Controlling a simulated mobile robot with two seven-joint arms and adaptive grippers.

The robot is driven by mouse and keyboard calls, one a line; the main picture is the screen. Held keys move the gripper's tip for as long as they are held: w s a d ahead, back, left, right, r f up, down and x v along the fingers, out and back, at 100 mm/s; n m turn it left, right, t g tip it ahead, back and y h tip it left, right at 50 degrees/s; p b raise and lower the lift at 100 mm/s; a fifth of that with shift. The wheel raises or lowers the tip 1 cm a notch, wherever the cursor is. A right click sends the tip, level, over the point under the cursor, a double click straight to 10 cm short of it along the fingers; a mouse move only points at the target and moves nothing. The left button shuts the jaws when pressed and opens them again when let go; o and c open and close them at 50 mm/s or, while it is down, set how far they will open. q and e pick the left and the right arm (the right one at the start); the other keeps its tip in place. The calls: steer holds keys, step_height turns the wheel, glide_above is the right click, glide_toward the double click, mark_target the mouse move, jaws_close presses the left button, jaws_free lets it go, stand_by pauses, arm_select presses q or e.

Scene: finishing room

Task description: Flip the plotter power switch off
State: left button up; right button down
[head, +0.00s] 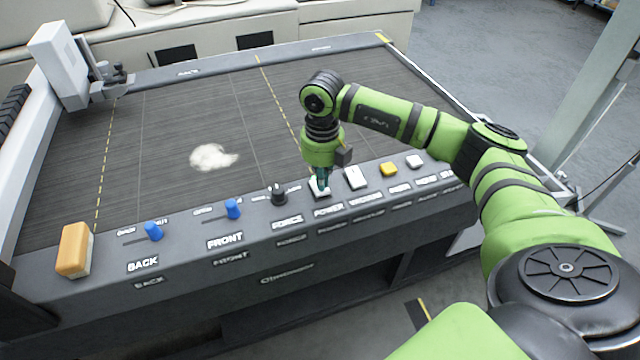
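The plotter (190,140) is a wide dark flatbed with a grey front panel. The POWER switch (318,194) is a small white rocker on that panel, above the POWER label and right of the black FORCE knob (278,194). My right gripper (320,188) points down with its fingertips at the switch and partly covers it. I cannot tell whether they touch it, which way the rocker is tipped, or whether the small, partly hidden fingers are open or shut. My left gripper is out of view.
A white switch (356,178), a yellow button (389,169) and a white button (414,162) sit to the right. Blue BACK (153,231) and FRONT (232,209) sliders and an orange-and-white block (74,250) are left. A whitish clump (213,157) lies on the bed.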

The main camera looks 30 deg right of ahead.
steer(key=shift+f+b, duration=0.55)
steer(key=shift+f, duration=0.15)
steer(key=shift+s+r, duration=0.1)
steer(key=shift+r+p, duration=0.75)
steer(key=shift+r, duration=0.15)
steer(key=shift+r+p, duration=1.6)
steer(key=shift+r, duration=0.95)
